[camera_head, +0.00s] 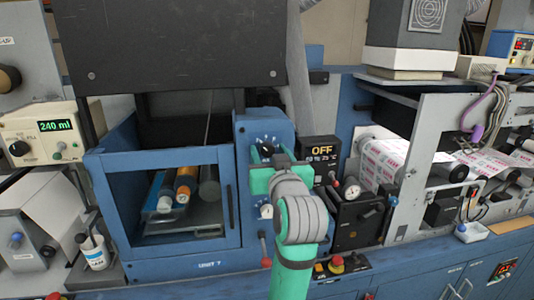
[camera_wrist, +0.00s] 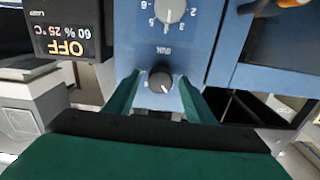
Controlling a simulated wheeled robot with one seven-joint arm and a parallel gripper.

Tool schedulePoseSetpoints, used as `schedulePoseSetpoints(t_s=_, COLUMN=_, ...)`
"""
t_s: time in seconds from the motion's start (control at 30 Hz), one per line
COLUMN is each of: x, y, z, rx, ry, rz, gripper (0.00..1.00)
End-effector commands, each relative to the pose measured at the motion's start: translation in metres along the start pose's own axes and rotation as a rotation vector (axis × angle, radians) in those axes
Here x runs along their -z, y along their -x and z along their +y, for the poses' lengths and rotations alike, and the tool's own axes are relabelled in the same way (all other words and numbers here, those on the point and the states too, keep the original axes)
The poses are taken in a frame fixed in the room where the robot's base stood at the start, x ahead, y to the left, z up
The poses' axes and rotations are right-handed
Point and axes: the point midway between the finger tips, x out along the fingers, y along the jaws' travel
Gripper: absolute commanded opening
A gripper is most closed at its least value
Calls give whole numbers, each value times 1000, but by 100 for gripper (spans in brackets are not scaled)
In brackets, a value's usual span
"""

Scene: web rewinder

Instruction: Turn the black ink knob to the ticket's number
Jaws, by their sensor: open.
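In the head view the knob (camera_head: 266,150) shows just above my gripper (camera_head: 275,166), with a scale too small to read. My gripper (camera_wrist: 160,102) is open, its green fingers on either side of the knob; I cannot tell whether they touch it. I cannot make out a ticket with a number.
A grey knob (camera_wrist: 170,9) with a numbered scale sits on the same panel. A black box (camera_head: 320,158) beside the panel reads OFF. A blue-framed window (camera_head: 165,155) stands left. A cream box (camera_head: 42,135) reads 240 ml. A red button (camera_head: 336,264) is below.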

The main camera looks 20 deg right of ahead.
Motion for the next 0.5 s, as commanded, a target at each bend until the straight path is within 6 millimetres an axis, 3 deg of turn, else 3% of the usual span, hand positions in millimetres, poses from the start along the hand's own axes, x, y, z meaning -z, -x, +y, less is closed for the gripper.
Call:
schedulePoseSetpoints(t_s=0.17, x=0, y=0, z=-2, rx=2, ry=0, rz=0, gripper=49)
schedulePoseSetpoints(t_s=0.37, x=0, y=-1, z=-5, rx=7, ry=0, rz=0, gripper=8)
schedulePoseSetpoints(t_s=0.5, x=0, y=-1, z=-6, rx=7, ry=-1, rz=0, gripper=8)
